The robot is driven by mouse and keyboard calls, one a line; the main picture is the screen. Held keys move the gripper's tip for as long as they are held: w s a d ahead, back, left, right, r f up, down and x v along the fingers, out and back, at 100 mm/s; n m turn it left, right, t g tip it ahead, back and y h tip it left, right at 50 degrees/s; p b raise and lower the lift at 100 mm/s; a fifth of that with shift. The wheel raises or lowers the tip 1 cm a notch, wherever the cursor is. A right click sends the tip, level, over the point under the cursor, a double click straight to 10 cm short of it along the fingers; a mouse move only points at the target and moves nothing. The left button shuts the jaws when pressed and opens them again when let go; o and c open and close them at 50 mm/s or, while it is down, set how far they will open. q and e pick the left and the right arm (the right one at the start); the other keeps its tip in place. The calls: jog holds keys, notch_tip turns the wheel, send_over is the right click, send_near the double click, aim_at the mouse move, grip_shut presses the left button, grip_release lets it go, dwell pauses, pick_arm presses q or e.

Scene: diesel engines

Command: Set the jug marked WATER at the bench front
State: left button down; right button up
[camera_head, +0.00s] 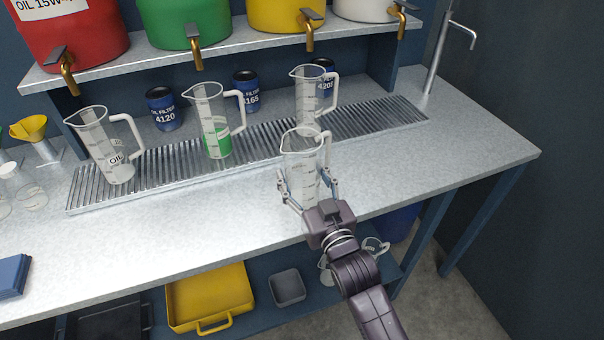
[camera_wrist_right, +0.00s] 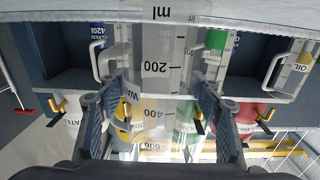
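A clear jug (camera_head: 305,168) stands upright on the bench, in front of the drip grate and near the front edge. Its handle points right in the head view. In the right wrist view, which is upside down, the jug (camera_wrist_right: 165,75) carries a ml scale and a partly visible label beginning WAT. My right gripper (camera_head: 309,187) has one finger on either side of its lower body. The fingertips (camera_wrist_right: 160,92) are close to its walls; I cannot tell whether they press on it. My left gripper is not in view.
An OIL jug (camera_head: 115,155), a jug with green liquid (camera_head: 215,135) and another clear jug (camera_head: 312,95) stand on or by the grate (camera_head: 160,172). Dispensers with brass taps stand above. Bare bench (camera_head: 400,170) lies to the right, and a yellow tray (camera_head: 210,296) below.

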jog(key=shift+o, duration=1)
jog(key=shift+r, duration=0.25)
jog(key=b+v, duration=0.1)
jog(key=v, duration=1.1)
